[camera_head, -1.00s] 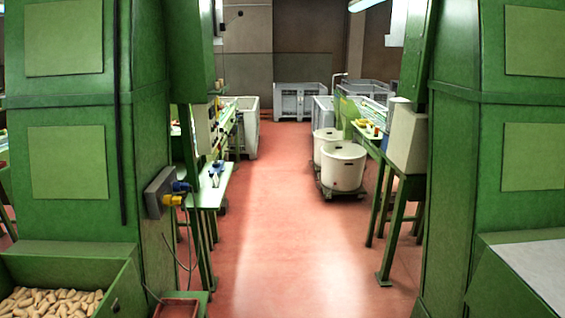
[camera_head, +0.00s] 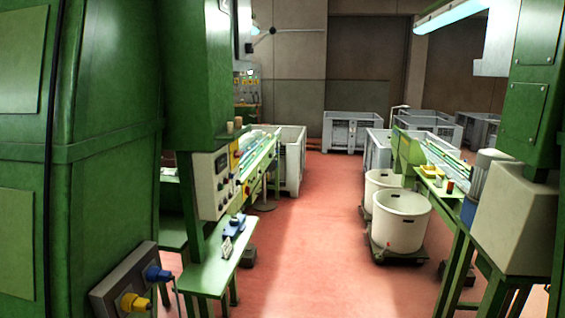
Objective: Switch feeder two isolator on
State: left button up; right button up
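No isolator labelled feeder two can be made out in this view. A grey control panel (camera_head: 211,184) with dark knobs and a yellow-and-red switch (camera_head: 235,153) is mounted on the green machine at the left of the aisle. A grey socket box (camera_head: 122,281) with a blue and a yellow plug sits on the near green cabinet at lower left. A distant panel (camera_head: 247,88) with small controls shows at the back left, too small to read. Neither of my grippers is in view.
The red aisle floor (camera_head: 312,220) is clear ahead. A green bench (camera_head: 208,275) edges it on the left. White tubs (camera_head: 401,222) on a dolly and a green conveyor table (camera_head: 450,190) stand right. Grey crates (camera_head: 350,132) stand at the back.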

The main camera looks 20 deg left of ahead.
aim_at(238, 154)
jog(key=i+u, duration=0.1)
jog(key=i, duration=0.45)
jog(key=i+l+u, duration=0.1)
jog(key=i, duration=0.45)
jog(key=i+l+u, duration=0.1)
jog(key=i, duration=0.45)
jog(key=i+l+u, duration=0.15)
jog(key=i+u, duration=0.2)
jog(key=i+l+u, duration=0.2)
jog(key=u, duration=0.15)
jog(key=i+l+u, duration=0.35)
